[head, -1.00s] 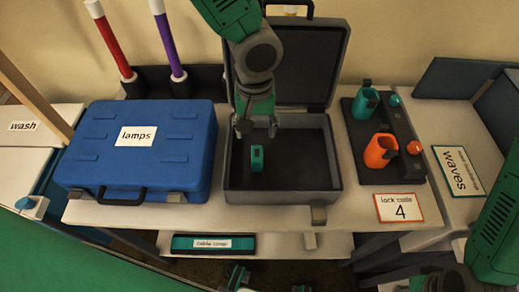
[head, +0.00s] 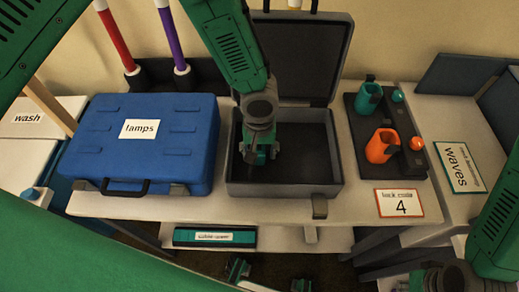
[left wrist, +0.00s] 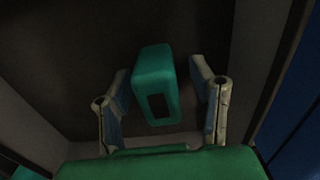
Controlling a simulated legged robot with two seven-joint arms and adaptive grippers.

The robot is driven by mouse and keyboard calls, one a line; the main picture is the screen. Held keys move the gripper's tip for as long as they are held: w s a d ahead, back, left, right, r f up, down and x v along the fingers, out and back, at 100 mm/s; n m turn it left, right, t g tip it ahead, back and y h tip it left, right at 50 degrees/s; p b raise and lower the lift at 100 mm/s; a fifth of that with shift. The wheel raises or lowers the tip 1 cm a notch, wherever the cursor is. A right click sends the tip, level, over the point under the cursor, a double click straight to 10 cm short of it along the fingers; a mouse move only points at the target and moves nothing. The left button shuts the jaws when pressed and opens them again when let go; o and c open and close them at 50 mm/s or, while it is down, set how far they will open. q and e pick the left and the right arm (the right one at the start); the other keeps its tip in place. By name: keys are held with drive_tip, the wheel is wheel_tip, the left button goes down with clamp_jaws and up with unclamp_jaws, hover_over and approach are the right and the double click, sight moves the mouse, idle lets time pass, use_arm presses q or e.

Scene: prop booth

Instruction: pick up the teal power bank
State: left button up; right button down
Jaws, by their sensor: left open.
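The teal power bank (left wrist: 153,72) is a small block with a dark rectangle on its near face. It stands in the open grey case (head: 235,188), on the dark floor. My left gripper (head: 259,156) reaches down into the case from above and hides most or all of the power bank in the head view. In the left wrist view, the open fingers of my left gripper (left wrist: 160,68) are on both sides of the power bank, with a gap showing on each side. My right arm is at the lower right of the head view, its fingers out of sight.
A closed blue lamps case (head: 180,125) stands left of the grey case, whose raised lid (head: 318,60) is behind. On the right, a dark tray (head: 408,175) holds teal and orange holders. A lock code card (head: 401,203) lies at the front right.

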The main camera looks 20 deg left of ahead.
use_arm(q)
drive_tip(key=shift+s+d, duration=0.1)
clamp_jaws()
drive_tip(key=shift+r, duration=0.15)
